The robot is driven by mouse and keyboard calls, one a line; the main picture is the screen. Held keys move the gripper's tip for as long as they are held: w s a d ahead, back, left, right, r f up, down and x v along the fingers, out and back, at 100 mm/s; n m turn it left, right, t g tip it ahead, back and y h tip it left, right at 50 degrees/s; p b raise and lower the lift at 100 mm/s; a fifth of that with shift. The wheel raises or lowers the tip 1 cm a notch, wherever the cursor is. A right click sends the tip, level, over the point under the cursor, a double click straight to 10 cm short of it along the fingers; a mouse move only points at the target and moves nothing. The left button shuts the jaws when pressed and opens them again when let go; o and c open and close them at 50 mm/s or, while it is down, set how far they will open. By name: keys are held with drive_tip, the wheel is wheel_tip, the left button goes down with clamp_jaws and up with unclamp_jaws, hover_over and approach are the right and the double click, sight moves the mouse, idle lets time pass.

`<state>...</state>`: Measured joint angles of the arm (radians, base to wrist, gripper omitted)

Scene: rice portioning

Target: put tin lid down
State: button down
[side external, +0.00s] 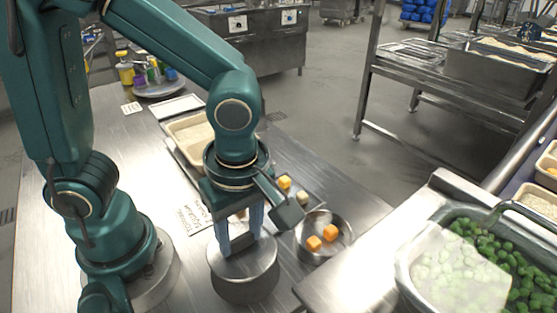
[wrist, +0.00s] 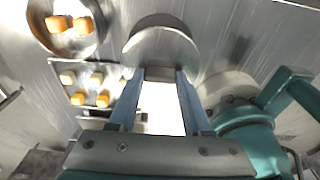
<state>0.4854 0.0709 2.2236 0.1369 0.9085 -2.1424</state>
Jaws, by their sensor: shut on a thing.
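The tin lid (side external: 240,266) is a round, shiny metal disc below my gripper (side external: 240,243). My gripper points down, its two blue fingers shut on the lid's middle. A darker round shape (side external: 245,292) shows directly under the lid, perhaps the tin; I cannot tell whether the lid touches it. In the wrist view the lid (wrist: 163,52) lies past the fingertips of my gripper (wrist: 162,72), with a darker rim behind its far edge. The grip point itself is partly hidden.
A metal bowl (side external: 347,247) with orange cubes stands close right of the lid. A small tray (wrist: 73,92) of orange and pale cubes is beside it. A rice tray (side external: 176,124) stands behind my arm. A green-filled pan (side external: 405,268) is at right. A written card (side external: 190,217) lies left.

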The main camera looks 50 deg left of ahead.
sight(243, 246)
drive_tip(key=shift+f, duration=2.05)
drive_tip(key=shift+f, duration=0.35)
drive_tip(key=shift+c, duration=1.7)
unclamp_jaws()
drive_tip(key=r, duration=0.3)
drive_tip(key=d+r, duration=0.1)
drive_tip(key=r, duration=0.7)
drive_tip(key=shift+d, duration=0.2)
drive_tip(key=a+r+m+t+h, duration=0.1)
drive_tip(key=a+m+t, duration=0.4)
drive_tip(key=m, duration=1.3)
drive_tip(key=shift+w+a+r+t, duration=0.25)
drive_tip(key=shift+a+r, duration=0.35)
drive_tip(key=shift+a, duration=0.65)
